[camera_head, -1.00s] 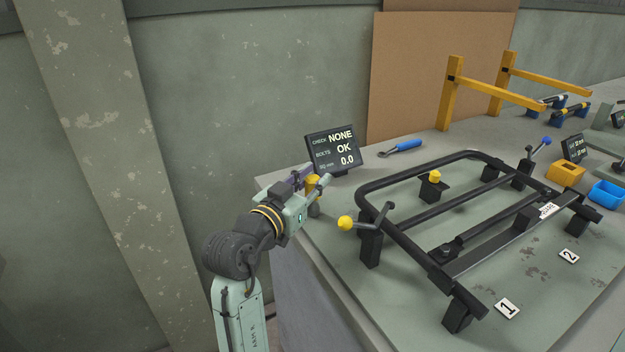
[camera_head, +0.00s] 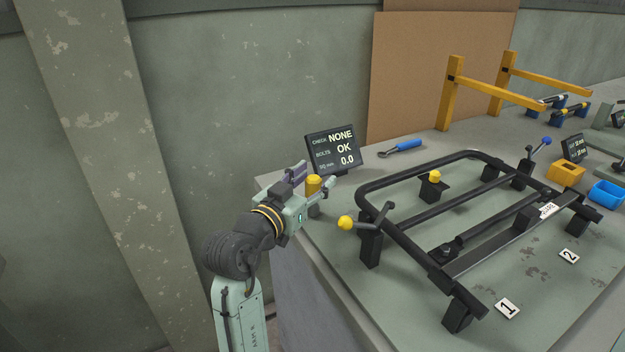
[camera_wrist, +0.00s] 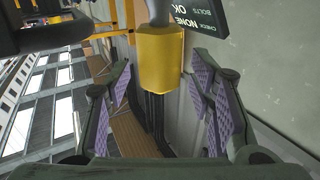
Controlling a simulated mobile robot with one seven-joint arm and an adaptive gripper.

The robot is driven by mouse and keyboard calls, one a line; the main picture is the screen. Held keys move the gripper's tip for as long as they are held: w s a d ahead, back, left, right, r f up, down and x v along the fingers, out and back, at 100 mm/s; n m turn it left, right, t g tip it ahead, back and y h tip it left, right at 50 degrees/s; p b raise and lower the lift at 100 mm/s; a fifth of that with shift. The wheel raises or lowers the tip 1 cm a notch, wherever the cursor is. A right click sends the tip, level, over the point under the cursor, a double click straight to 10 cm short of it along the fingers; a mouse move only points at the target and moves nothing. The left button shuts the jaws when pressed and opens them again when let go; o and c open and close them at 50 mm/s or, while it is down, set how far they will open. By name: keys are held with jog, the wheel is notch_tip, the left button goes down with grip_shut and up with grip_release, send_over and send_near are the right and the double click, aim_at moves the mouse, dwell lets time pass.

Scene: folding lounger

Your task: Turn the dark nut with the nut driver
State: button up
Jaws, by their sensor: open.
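A yellow-handled tool, seemingly the nut driver (camera_head: 313,186), stands upright at the table's left edge with a grey lower part. In the wrist view its yellow handle (camera_wrist: 162,62) and grey shaft show between the fingers. My gripper (camera_head: 312,178) is open around the handle. In the wrist view the purple-padded fingers of my gripper (camera_wrist: 161,85) stand apart on both sides, with gaps to the handle. A small dark round part, perhaps the dark nut (camera_head: 445,251), sits on the near crossbar of the black lounger frame (camera_head: 372,194); I cannot tell for sure.
A display (camera_head: 333,150) reading NONE, OK, 0.0 stands just behind my gripper. A yellow-knobbed lever (camera_head: 346,222) is close on the right. A blue-handled tool (camera_head: 405,146) lies behind the frame. A blue bin (camera_head: 606,194) and yellow block (camera_head: 566,173) stand far right.

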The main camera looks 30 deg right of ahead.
jog(key=v, duration=1.2)
jog(key=shift+c, duration=0.5)
jog(key=shift+c, duration=1)
